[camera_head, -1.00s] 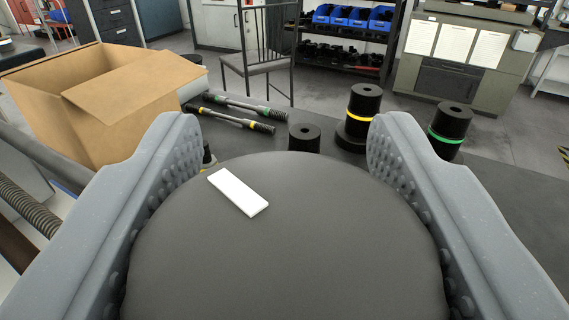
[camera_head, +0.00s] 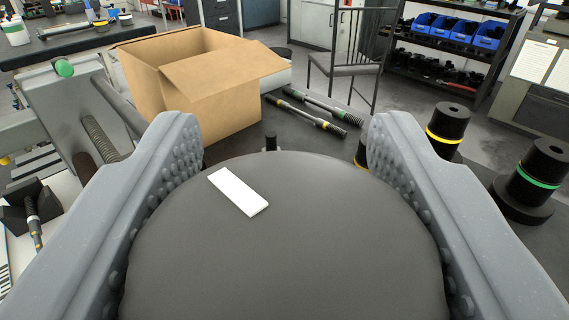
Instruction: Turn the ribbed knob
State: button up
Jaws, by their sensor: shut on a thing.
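The knob (camera_head: 285,260) is a large, dark grey, round piece with a smooth domed top and a white rectangular mark (camera_head: 238,192) toward its upper left. It fills the lower middle of the view. My gripper (camera_head: 284,150) is shut on it, with one grey, studded finger on the left side and one on the right. The fingers hide the knob's sides, so I cannot see its ribs. Its underside and mounting are also hidden.
An open cardboard box (camera_head: 215,98) stands beyond the left finger. Two banded rods (camera_head: 312,113) lie beside it. Black cylinders with a yellow band (camera_head: 446,130) and a green band (camera_head: 535,175) stand at right. A grey frame with a threaded column (camera_head: 98,138) is at left.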

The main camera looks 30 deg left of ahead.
jog(key=o, duration=1)
jog(key=shift+w, duration=0.1)
jog(key=shift+c, duration=0.2)
jog(key=b+v, duration=0.3)
jog(key=v, duration=1.1)
jog(key=shift+w, duration=0.1)
